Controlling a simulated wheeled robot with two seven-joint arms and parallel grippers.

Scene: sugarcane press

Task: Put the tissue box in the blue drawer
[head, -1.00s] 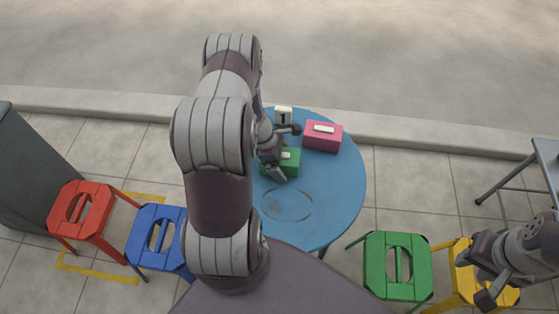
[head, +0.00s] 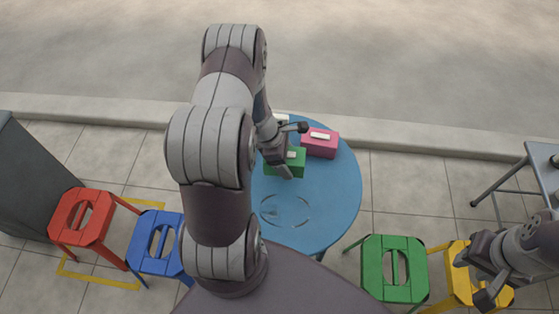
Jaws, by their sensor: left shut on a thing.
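A green tissue box (head: 298,166) with a white top opening is over the round blue table (head: 335,195). My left gripper (head: 293,152) reaches down from the left and is shut on it, one finger on its near side; the gripper and wrist hide part of the box. I cannot tell whether the box is clear of the tabletop. A pink tissue box (head: 320,146) stands just right of it. My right gripper (head: 470,281) is at the lower right, open and empty, over the yellow stool. No blue drawer is in view.
A white item (head: 282,118) is partly hidden behind my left arm. Stools stand around: red (head: 67,213), blue (head: 143,257), green (head: 378,268), yellow (head: 457,254). A grey metal table (head: 540,160) is at right, a dark grey block (head: 25,170) at left. The table's front right is clear.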

